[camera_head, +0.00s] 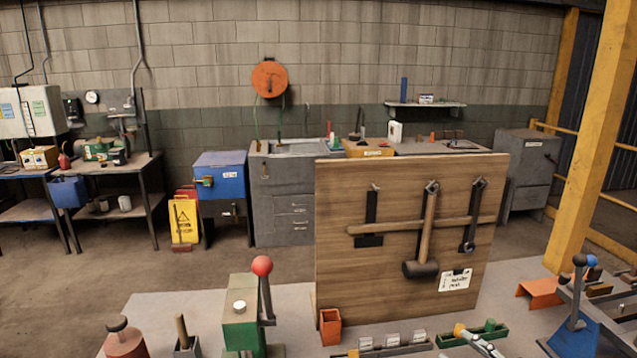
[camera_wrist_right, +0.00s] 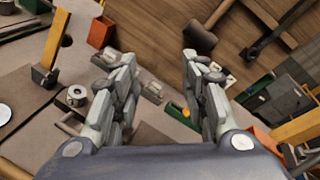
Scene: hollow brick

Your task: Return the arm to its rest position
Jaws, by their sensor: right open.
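My right gripper (camera_wrist_right: 152,64) shows in the right wrist view with its two fingers spread apart. It is open, and nothing is held between the fingers. It is above the cluttered workbench (camera_wrist_right: 25,135), near the wooden tool board. No part of my right arm or gripper can be made out in the head view. My left arm and left gripper are in neither view.
The upright tool board (camera_head: 340,280) carries a mallet (camera_head: 420,268) and a wrench (camera_head: 470,220). An orange box (camera_head: 330,326) stands by its lower left corner. A green press with a red-knobbed lever (camera_head: 262,266) stands left. A blue-based lever (camera_head: 575,335) is at right.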

